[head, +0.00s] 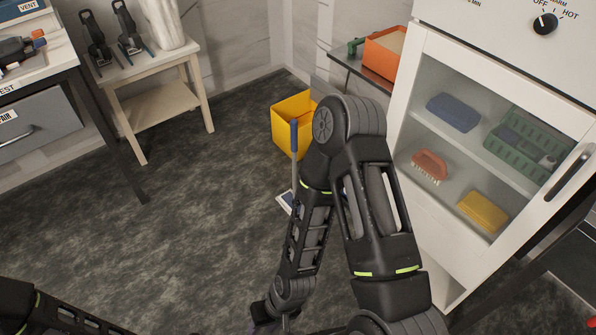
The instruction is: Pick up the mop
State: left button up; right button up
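The mop shows in the head view as a blue grip (294,138) on a thin grey pole, standing roughly upright in front of a yellow bin. Its lower part is largely hidden behind my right forearm. A small white and blue piece (286,200) shows on the floor beside the forearm; I cannot tell if it is the mop's head. My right gripper (271,322) is at the bottom edge, pointing down, mostly cut off, and its fingers cannot be made out. My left arm shows at the bottom left, but its gripper is out of view.
The yellow bin (284,127) stands by the back wall. A wooden stand (160,105) and a workbench are at the left. At the right are a white glass-fronted cabinet (402,85) and a shelf with an orange box (382,58). The grey floor at centre left is clear.

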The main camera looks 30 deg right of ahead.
aim_at(286, 199)
jog(key=i+j+z, duration=0.1)
jog(key=i+z, duration=0.3)
jog(key=i+j+z, duration=0.25)
jog(key=i+z, duration=0.15)
jog(key=i+j+z, duration=0.65)
jog(key=z, duration=0.15)
jog(key=i+j, duration=0.2)
jog(key=j, duration=0.2)
jog(key=i+j, duration=0.2)
jog(key=j, duration=0.15)
jog(key=z, duration=0.05)
